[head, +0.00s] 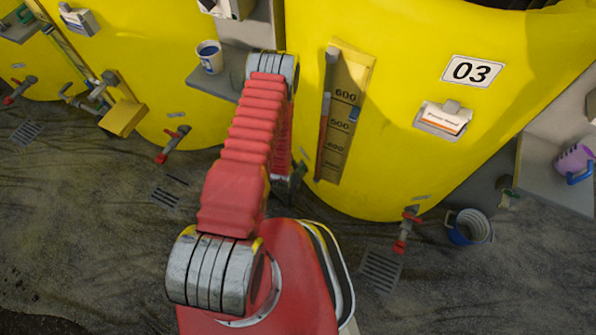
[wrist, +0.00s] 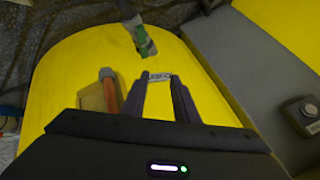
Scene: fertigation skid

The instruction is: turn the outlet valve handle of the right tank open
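The right tank (head: 400,165) is yellow and carries a plate reading 03. Its outlet valve (head: 411,213) sits low on the front, with a red handle (head: 402,240) hanging from it above a floor grate. My gripper is mostly hidden behind my red arm in the head view. In the wrist view my gripper (wrist: 160,98) has two dark fingers spread apart with nothing held between them. Ahead of the fingertips is a small label (wrist: 160,77) on a yellow surface. Beyond it is a fitting with a green handle (wrist: 144,42); I cannot tell which valve this is.
A level gauge board (head: 345,120) is on the right tank, beside my arm. A blue and white bucket (head: 469,228) stands right of the outlet valve. Another red-handled valve (head: 173,143) is on the middle tank. A grey shelf (head: 550,175) is at far right.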

